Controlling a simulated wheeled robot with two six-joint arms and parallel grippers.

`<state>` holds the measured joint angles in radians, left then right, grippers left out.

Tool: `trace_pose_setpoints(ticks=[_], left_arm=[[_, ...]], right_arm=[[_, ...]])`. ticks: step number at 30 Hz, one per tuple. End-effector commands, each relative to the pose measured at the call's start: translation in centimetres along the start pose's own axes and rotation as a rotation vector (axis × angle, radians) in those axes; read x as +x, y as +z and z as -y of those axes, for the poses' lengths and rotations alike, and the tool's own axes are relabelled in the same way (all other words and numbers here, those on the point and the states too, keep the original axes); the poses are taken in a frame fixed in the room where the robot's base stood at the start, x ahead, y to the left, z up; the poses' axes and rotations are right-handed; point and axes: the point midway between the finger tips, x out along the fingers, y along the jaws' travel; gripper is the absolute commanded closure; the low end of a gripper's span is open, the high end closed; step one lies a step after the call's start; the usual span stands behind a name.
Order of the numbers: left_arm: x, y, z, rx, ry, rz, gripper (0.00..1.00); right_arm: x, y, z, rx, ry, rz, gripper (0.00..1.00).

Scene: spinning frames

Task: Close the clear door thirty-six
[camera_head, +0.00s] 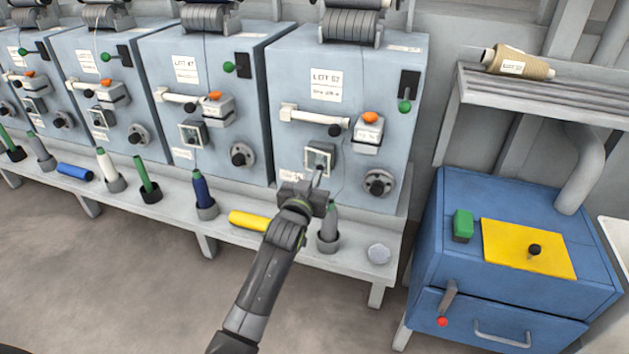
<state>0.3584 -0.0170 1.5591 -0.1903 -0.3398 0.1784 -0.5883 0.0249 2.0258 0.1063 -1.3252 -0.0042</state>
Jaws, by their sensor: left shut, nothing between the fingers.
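I cannot read a thirty-six on any label. My left gripper (317,181) is shut and empty, its tips just below and in front of this door. I cannot tell whether they touch it. A similar clear door (192,134) is on the unit to the left. My right gripper is out of view.
A grey bobbin (329,232) stands on the ledge beside my gripper. A yellow bobbin (250,221) lies to its left. A blue cabinet (432,235) stands at right.

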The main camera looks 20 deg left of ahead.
Motion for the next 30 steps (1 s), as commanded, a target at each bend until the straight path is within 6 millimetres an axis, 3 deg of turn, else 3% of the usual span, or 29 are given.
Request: trace_pose_setpoints(ticks=[11,19,30], left_arm=[[0.2,0.0,0.0,0.0,0.0,0.001,1.0],[1.5,0.0,-1.6,-0.001,0.0,0.001,1.0],[1.4,0.0,-1.5,-0.001,0.0,0.002,1.0]], right_arm=[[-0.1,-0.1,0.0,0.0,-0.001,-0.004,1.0],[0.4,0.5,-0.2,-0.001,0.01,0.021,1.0],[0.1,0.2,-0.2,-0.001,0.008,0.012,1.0]])
